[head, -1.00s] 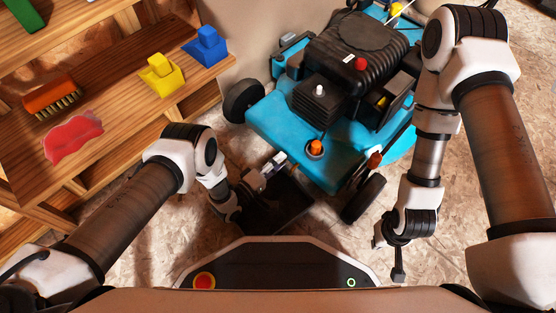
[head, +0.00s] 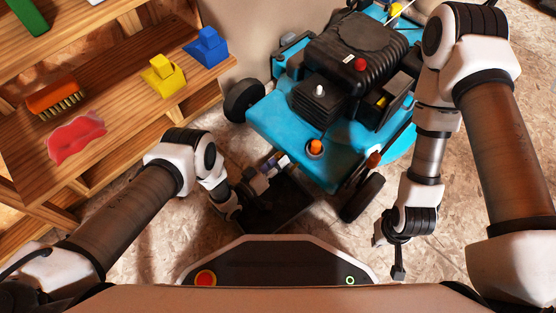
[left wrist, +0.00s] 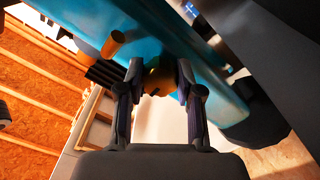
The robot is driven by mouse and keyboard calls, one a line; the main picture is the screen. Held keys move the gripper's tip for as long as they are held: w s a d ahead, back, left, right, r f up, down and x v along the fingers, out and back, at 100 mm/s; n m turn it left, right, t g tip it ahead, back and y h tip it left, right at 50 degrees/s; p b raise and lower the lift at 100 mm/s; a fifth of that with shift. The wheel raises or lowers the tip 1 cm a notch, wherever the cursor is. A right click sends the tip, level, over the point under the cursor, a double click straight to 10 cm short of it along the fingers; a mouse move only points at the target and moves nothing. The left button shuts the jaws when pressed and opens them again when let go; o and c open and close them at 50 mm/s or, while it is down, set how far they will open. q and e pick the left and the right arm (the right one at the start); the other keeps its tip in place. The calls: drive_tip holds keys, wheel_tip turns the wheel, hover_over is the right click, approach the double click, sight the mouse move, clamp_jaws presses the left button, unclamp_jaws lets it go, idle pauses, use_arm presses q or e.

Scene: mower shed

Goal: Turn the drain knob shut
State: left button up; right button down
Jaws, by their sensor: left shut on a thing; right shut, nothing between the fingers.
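The blue mower (head: 285,125) stands at the upper middle of the head view. My left gripper (head: 281,161) is at the mower's lower near edge. In the left wrist view its fingers (left wrist: 160,70) are shut on a dark orange knob (left wrist: 157,82), which I take for the drain knob. A dark slot or mark shows on its face. The fingers cover its sides. In the head view the knob is hidden under the mower's edge. My right gripper (head: 398,271) is shut and empty, hanging low at the right, apart from the mower.
A black pan (head: 285,207) lies on the floor below the left gripper. An orange cap (head: 315,147) sits on the mower deck, and a black wheel (head: 362,198) stands at its near corner. Wooden shelves (head: 120,122) with a brush, red cloth and blocks stand left.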

use_arm(q)
drive_tip(key=shift+m, duration=0.4)
drive_tip(key=o, duration=1.2)
drive_tip(key=shift+c, duration=0.2)
drive_tip(key=shift+s+a, duration=0.1)
drive_tip(key=v, duration=0.7)
drive_tip(key=shift+s+a, duration=0.1)
